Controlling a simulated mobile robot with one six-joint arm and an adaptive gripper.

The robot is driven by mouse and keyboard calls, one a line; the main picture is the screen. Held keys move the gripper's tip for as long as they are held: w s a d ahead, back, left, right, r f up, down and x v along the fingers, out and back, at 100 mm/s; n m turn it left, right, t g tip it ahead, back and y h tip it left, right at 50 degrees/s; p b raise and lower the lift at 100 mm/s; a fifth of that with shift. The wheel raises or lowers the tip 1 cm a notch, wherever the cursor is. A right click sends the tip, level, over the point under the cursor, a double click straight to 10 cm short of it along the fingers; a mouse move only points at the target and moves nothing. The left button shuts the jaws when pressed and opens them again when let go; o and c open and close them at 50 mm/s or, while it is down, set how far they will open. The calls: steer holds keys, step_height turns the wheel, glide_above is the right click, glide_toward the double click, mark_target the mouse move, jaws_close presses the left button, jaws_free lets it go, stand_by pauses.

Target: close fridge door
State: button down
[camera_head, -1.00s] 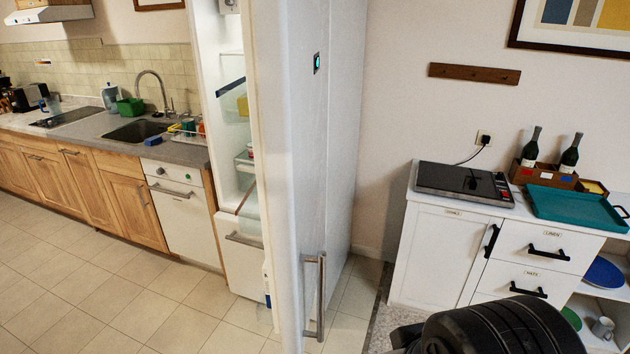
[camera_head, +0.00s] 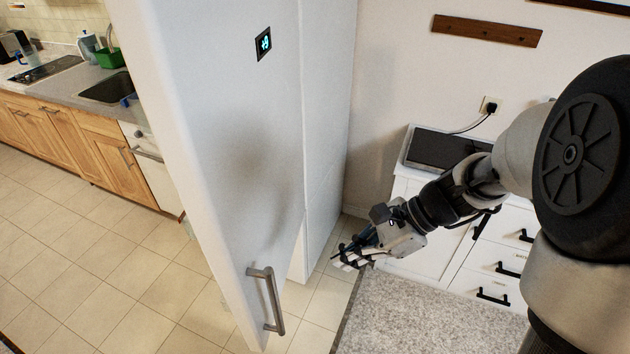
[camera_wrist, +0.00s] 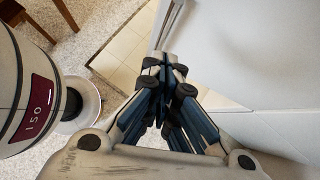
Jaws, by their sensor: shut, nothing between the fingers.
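The fridge door (camera_head: 215,140) is white and stands open in the head view, swung out toward me. It carries a small lit display (camera_head: 263,43) and a vertical metal handle (camera_head: 268,300) low near its free edge. The door hides the inside of the fridge. My gripper (camera_head: 345,260) is to the right of the handle, apart from it in the head view, with its fingers together and empty. In the wrist view my gripper (camera_wrist: 166,65) points toward the door's white face (camera_wrist: 240,50), and the metal handle (camera_wrist: 172,22) shows just beyond the fingertips.
A white cabinet (camera_head: 420,185) with a dark hotplate (camera_head: 445,150) on it stands at the right behind my arm. A grey speckled rug (camera_head: 430,320) lies on the floor in front of it. Wooden counters (camera_head: 70,145) run along the left. The tiled floor (camera_head: 120,260) left of the door is clear.

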steer(key=a+r+b+x, duration=0.2)
steer(key=b+x, duration=0.2)
steer(key=x, duration=0.8)
steer(key=shift+w+a+f+m, duration=0.3)
steer(key=shift+w+f, duration=0.05)
steer(key=shift+w, duration=0.05)
steer(key=shift+a, duration=0.1)
